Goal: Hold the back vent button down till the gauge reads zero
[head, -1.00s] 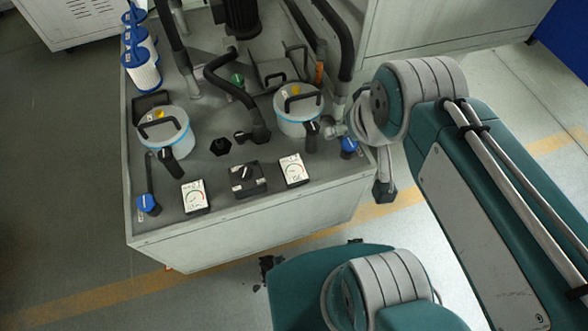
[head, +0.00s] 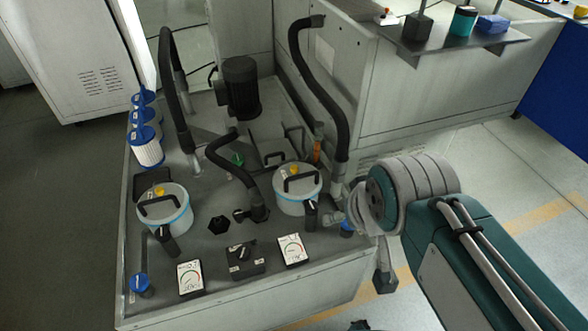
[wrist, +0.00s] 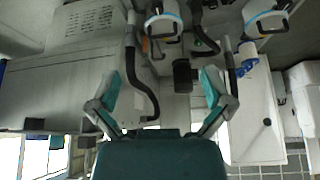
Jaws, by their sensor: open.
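Two filter canisters with clear blue-rimmed bodies stand on a grey unit: a left canister (head: 165,213) and a right one (head: 298,190), slightly farther back. Each lid has a black handle and a yellow button, the left button (head: 160,191) and the right button (head: 293,169). A left gauge (head: 190,277) and right gauge (head: 292,249) sit at the unit's front; their needles are too small to read. My gripper (wrist: 180,62) is open and empty in the wrist view, apart from both canisters, with a dark motor showing between its fingers. It is not discernible in the head view.
A black selector box (head: 245,260) sits between the gauges. Blue-handled valves stand at left (head: 142,285) and right (head: 347,229). Black hoses (head: 320,90) and a motor (head: 240,88) rise behind the canisters. A shelf (head: 455,42) juts out at upper right.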

